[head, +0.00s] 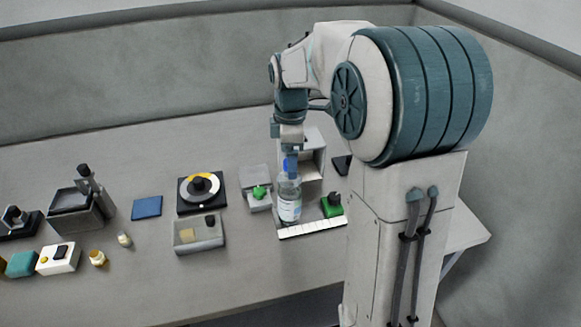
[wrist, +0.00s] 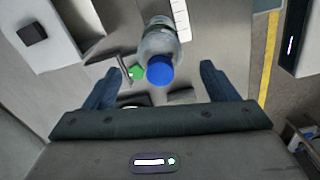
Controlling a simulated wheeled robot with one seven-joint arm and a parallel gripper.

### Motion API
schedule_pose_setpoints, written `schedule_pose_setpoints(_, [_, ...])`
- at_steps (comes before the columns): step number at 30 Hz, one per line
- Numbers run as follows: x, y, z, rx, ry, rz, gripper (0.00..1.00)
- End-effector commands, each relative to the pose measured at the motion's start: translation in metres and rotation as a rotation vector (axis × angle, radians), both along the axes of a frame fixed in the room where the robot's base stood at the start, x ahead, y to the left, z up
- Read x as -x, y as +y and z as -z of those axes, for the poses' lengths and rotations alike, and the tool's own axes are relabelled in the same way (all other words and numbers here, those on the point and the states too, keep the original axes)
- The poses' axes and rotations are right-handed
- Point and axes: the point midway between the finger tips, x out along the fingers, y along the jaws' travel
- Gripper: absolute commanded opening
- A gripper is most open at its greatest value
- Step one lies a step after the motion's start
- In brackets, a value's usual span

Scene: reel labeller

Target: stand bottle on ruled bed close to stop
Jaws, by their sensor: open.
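A clear bottle (head: 289,203) with a pale label stands upright at the left end of the ruled bed, just behind its white ruled strip (head: 312,228). In the wrist view the bottle (wrist: 160,42) shows its blue cap (wrist: 160,70) between the fingertips, with a gap on both sides. My gripper (head: 290,163) is open above the bottle, pointing down; its blue fingers blend with the cap in the head view. The ruled strip also shows in the wrist view (wrist: 181,20). A black-and-green block (head: 332,205) sits right of the bottle; I cannot tell whether it is the stop.
A grey housing (head: 313,160) stands close behind the bottle. A grey block with a green knob (head: 258,193) is at its left. Further left are a clear tray (head: 198,236), a round dial unit (head: 201,190) and a blue pad (head: 147,207). The table front is clear.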

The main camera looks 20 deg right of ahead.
Motion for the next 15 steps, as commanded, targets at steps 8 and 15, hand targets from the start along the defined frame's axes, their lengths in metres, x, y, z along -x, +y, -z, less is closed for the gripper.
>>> schedule_pose_setpoints(8, [-0.001, 0.000, -0.056, -0.001, -0.002, 0.000, 0.79])
schedule_pose_setpoints(15, [0.005, 0.000, -0.076, 0.001, -0.006, 0.025, 0.79])
